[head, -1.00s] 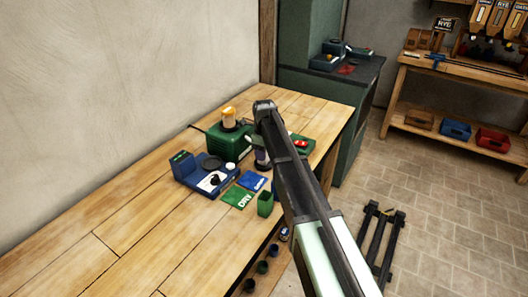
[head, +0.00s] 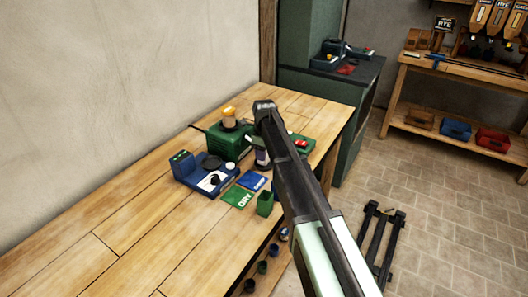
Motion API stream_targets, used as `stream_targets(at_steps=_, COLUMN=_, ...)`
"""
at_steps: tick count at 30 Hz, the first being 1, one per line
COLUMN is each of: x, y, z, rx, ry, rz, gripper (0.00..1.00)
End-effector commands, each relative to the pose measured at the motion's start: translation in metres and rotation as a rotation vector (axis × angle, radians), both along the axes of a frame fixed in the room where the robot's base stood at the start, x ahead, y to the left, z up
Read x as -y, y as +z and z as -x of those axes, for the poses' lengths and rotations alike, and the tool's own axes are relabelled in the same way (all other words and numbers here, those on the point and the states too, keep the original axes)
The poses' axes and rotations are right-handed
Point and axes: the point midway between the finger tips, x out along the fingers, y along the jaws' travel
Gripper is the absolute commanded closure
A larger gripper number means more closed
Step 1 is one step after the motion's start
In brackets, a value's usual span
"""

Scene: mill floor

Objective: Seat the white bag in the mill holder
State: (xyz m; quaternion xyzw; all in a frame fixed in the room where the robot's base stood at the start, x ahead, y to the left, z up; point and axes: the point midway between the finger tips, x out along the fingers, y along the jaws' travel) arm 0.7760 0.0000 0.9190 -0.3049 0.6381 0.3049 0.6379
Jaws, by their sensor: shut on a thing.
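The green mill (head: 229,145) stands on the wooden bench, with an amber-topped clear hopper (head: 229,118) on it. My gripper (head: 257,141) is at the right side of the mill, partly hidden by my own arm. It is shut on a small pale thing with a dark purplish part (head: 262,158), which I take to be the white bag. Its outline is mostly hidden. The mill holder cannot be made out behind my arm, so I cannot tell whether the bag touches it.
A blue scale-like unit (head: 207,176) stands left of the mill. A green DRY mat (head: 239,197), a blue mat (head: 252,180) and a green cup (head: 265,203) lie in front. A green tray (head: 303,144) with a red item is at right. The bench's left front is clear.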

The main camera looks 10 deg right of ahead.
Motion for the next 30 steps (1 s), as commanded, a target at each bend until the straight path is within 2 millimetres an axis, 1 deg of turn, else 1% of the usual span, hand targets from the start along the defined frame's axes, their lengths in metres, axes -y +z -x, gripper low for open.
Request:
stream_targets(at_steps=5, x=0.000, y=-0.001, z=0.000, rx=0.000, ry=0.000, rz=0.000, gripper=0.79)
stream_targets(at_steps=25, x=0.000, y=-0.014, z=0.000, rx=0.000, ry=0.000, rz=0.000, gripper=0.79)
stream_targets(at_steps=26, x=0.000, y=-0.013, z=0.000, rx=0.000, ry=0.000, rz=0.000, gripper=0.49)
stream_targets(at_steps=27, x=0.000, y=-0.013, z=0.000, rx=0.000, ry=0.000, rz=0.000, gripper=0.43)
stream_targets(at_steps=30, x=0.000, y=-0.013, z=0.000, rx=0.000, ry=0.000, rz=0.000, gripper=0.43)
